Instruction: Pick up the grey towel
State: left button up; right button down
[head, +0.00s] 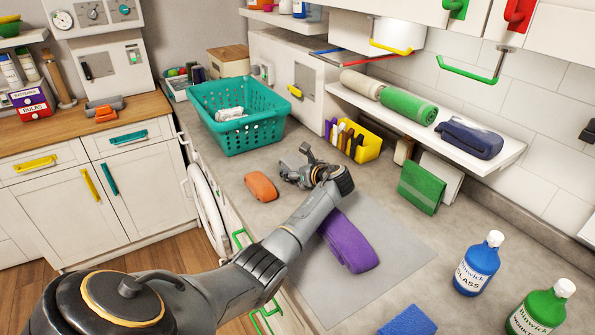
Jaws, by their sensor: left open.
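My left gripper (294,168) is open over the counter, between an orange folded cloth (261,186) and a yellow bin (368,148). Nothing shows clearly between its fingers. I cannot clearly pick out a grey towel. A pale, greyish-beige rolled towel (361,84) lies at the left end of the wall shelf, beside a green rolled towel (408,105). A dark blue-grey folded bundle (470,138) lies at the shelf's right end. My left forearm partly covers a purple folded towel (350,241) on a flat grey mat (390,264). My right gripper is out of view.
A teal basket (236,112) with white cloth inside stands left of the gripper. A green folded cloth (421,188) rests near the wall. A blue bottle (477,265), a green bottle (540,310) and a blue cloth (408,321) occupy the front right. The wall shelf (500,155) overhangs the counter's back.

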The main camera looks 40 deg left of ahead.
pick_arm(q)
jog(key=c, duration=1.3)
